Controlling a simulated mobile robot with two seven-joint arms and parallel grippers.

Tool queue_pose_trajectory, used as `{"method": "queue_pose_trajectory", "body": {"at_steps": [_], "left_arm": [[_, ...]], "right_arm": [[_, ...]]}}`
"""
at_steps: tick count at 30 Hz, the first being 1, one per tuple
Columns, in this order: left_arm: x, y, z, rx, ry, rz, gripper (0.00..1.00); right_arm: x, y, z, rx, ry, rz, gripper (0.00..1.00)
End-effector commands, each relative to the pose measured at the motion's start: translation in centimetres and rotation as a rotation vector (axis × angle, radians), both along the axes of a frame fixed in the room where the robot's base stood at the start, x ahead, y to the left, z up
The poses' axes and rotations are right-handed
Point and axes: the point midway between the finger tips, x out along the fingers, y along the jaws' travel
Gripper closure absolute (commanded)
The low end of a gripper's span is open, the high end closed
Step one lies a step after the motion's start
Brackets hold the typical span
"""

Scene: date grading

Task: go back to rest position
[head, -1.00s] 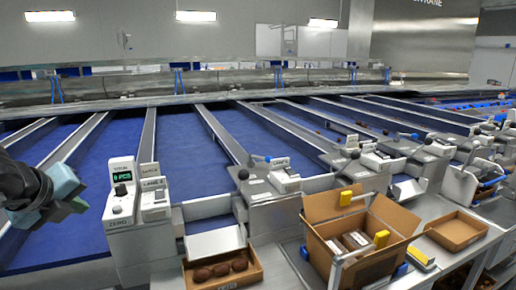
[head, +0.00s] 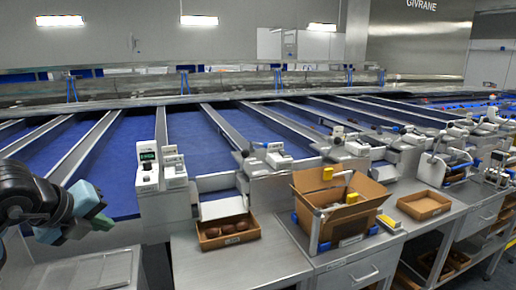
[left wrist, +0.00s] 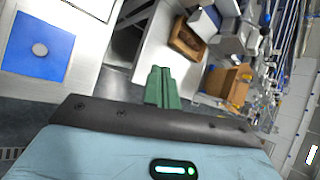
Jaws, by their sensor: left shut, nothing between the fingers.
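My left gripper (head: 98,212) is at the left of the head view, with a black wrist, a pale blue body and green fingers. It holds nothing and is in the air, left of the lane display unit and apart from it. In the left wrist view its green fingers (left wrist: 161,88) are together, with floor and bench edges beyond them. My right gripper does not show in either view.
A tray of brown dates (head: 228,232) sits on the steel bench below a lane display unit (head: 148,168). Blue lanes (head: 200,145) run behind.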

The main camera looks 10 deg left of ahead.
Motion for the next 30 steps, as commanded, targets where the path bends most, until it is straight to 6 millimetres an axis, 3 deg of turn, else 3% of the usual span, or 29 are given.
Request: {"method": "queue_pose_trajectory", "body": {"at_steps": [5, 9, 12, 15, 19, 23, 26, 30], "left_arm": [[-0.9, -6.8, -5.1, -0.201, 0.077, -0.257, 1.00], [-3.1, -13.5, -8.6, -0.479, 0.108, -0.469, 1.00], [-5.0, -17.6, -9.9, -0.728, 0.094, -0.563, 1.00], [-6.5, -20.4, -10.3, -0.986, 0.052, -0.579, 1.00], [-7.4, -21.7, -11.0, -1.302, -0.027, -0.476, 1.00], [-7.6, -20.9, -13.2, -1.560, -0.110, -0.238, 1.00], [-8.0, -19.4, -16.5, -1.699, -0.155, 0.020, 1.00], [-10.2, -17.1, -23.6, -1.787, -0.164, 0.455, 1.00]], "right_arm": [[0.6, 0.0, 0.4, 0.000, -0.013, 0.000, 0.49], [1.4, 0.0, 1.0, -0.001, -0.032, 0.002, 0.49], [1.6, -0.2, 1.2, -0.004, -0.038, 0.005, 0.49], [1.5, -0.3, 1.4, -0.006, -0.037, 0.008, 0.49], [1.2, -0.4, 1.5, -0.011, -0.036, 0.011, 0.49], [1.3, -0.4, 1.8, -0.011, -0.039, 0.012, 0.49], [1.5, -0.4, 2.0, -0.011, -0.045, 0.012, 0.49], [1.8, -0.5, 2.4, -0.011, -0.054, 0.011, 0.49]]}}
